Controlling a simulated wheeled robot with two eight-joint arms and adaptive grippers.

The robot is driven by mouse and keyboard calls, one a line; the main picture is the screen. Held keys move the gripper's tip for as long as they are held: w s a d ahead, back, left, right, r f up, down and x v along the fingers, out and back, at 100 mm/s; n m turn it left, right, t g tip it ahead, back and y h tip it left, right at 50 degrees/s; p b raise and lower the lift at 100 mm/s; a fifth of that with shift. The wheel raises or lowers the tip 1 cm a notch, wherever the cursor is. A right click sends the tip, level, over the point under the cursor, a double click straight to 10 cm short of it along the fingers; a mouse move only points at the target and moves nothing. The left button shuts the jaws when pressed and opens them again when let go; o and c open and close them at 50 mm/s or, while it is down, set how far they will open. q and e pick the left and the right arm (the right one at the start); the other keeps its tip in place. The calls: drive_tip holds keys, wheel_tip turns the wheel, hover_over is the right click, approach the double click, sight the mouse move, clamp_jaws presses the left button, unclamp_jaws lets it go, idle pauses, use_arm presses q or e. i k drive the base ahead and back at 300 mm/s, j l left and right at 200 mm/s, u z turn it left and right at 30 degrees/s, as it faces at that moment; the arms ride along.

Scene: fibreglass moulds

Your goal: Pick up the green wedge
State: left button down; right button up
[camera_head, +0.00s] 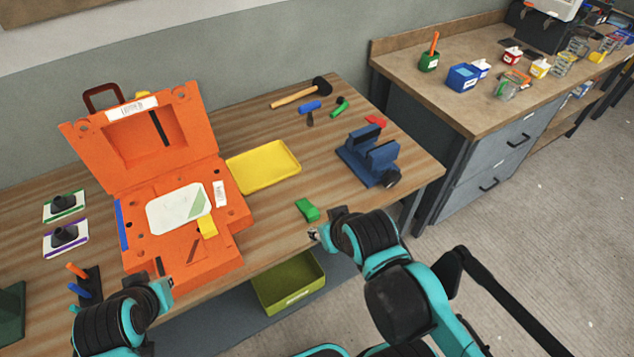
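The green wedge (307,210) lies on the wooden table near its front edge, right of the orange mould. My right gripper (316,234) is just in front of the wedge, close to it, with a small gap visible between them. Its fingers are small and partly turned away, so I cannot tell whether they are open. My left gripper (166,287) is at the table's front edge, by the lower left of the orange mould. Its fingers are too hidden to tell their state.
The open orange mould (228,262) fills the table's left middle, with a yellow block (207,227) on it. A yellow tray (262,184) lies behind the wedge. A blue vise (368,160) stands at the right. A hammer (300,92) lies at the back. A green bin (288,290) sits below.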

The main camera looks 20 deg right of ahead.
sight(311, 213)
drive_tip(key=z, duration=0.7)
